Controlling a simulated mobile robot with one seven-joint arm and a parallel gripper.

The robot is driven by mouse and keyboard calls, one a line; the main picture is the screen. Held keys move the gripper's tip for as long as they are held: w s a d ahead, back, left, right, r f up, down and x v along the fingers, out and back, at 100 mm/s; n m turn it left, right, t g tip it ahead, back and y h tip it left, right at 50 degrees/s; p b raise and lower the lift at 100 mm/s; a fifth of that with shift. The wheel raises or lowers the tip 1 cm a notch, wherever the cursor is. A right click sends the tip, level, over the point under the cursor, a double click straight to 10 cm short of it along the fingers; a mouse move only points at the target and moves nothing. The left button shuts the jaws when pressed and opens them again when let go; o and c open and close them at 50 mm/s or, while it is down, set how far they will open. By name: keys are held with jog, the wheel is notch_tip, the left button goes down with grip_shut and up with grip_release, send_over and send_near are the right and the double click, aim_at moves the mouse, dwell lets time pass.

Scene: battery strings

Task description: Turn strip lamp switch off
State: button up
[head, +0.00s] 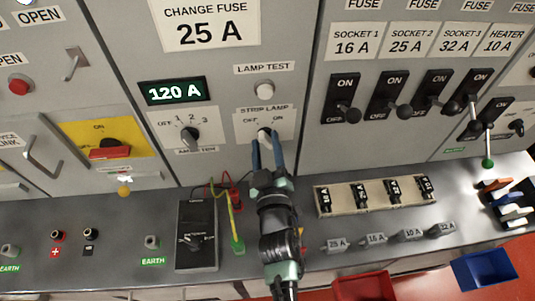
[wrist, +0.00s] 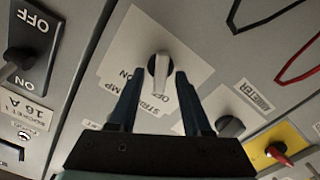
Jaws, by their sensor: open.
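The strip lamp switch (head: 264,132) is a small rotary knob on a white plate, with OFF at its left and ON at its right in the head view. In the wrist view, the knob (wrist: 159,72) has a pale handle and the plate is turned roughly upside down. In the wrist view, the fingers stand on either side of the handle, with gaps showing.
The lamp test button (head: 265,89) is just above. The ammeter selector (head: 190,135) is to the left, and black socket switches (head: 342,98) stick out at the right. A meter with leads (head: 196,236) and a fuse tray (head: 322,201) lie on the shelf below.

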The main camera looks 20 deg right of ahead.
jog(key=b+v, duration=0.4)
jog(key=v, duration=0.9)
jog(key=shift+w+r, duration=0.15)
jog(key=w+a+r+m+t, duration=0.1)
jog(key=w+r+t, duration=0.15)
jog(key=r, duration=0.65)
jog(key=w+a+r+m+t, duration=0.1)
jog(key=w+a+r, duration=0.15)
jog(key=r, duration=0.75)
jog(key=w+a+r+m+t, duration=0.1)
jog(key=w+r+t, duration=0.15)
jog(key=r, duration=0.65)
jog(key=s+a+r+t+y, duration=0.1)
jog(key=s+a+r, duration=0.1)
jog(key=r, duration=0.5)
jog(key=s+a+r+t+y, duration=0.1)
jog(key=s+a+r+y, duration=0.1)
jog(key=r, duration=0.6)
jog(key=s+a+r+t+y, duration=0.2)
jog(key=s+a+r, duration=0.1)
jog(key=r, duration=0.5)
jog(key=shift+s+a, duration=0.2)
jog(key=shift+a, duration=0.1)
